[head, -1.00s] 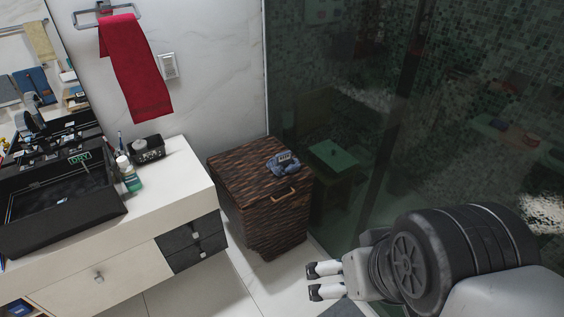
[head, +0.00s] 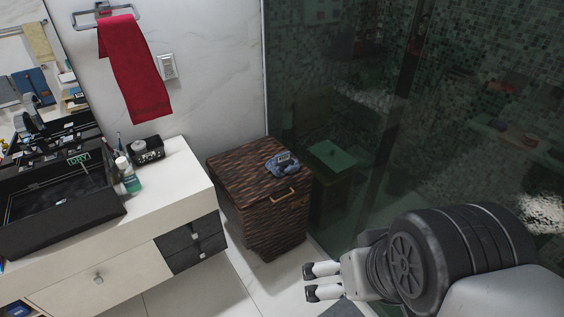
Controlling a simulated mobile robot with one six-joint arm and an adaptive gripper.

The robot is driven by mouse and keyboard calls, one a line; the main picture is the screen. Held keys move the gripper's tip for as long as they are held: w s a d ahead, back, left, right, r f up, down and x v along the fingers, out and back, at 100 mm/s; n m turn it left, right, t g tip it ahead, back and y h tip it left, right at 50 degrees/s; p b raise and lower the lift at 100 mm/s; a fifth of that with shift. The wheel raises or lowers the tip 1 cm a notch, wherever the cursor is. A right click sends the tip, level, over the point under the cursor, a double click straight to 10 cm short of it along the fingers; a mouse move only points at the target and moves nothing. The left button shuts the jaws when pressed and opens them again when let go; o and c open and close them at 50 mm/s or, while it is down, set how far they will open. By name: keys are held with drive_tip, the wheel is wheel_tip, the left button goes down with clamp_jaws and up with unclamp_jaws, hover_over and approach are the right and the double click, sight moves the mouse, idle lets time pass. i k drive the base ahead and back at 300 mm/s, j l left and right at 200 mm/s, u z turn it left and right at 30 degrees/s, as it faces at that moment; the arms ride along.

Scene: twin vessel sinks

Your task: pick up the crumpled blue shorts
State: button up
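The crumpled blue shorts (head: 282,164) lie in a small heap on the lid of the brown woven hamper (head: 240,178), near its right edge and behind the lid's tan handle. My gripper (head: 308,282) is at the lower right, in front of the hamper and apart from it. Its two white fingers with dark tips are spread apart with nothing between them. They point left, above the floor. Nothing covers the shorts.
A white counter (head: 180,178) with a black vessel sink (head: 60,205) stands left of the hamper. A bottle (head: 128,176) and a black box (head: 147,150) are on it. A dark glass shower wall (head: 350,150) rises right of the hamper. A red towel (head: 135,70) hangs behind.

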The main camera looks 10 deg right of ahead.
sight(283, 162)
drive_tip(key=i+l, duration=0.1)
drive_tip(key=i, duration=0.4)
drive_tip(key=i+u, duration=0.1)
drive_tip(key=i, duration=0.4)
drive_tip(key=i+l+u, duration=0.1)
drive_tip(key=i, duration=0.4)
drive_tip(key=i+l, duration=0.25)
drive_tip(key=i, duration=0.25)
drive_tip(key=i+l+u, duration=0.1)
drive_tip(key=i, duration=0.4)
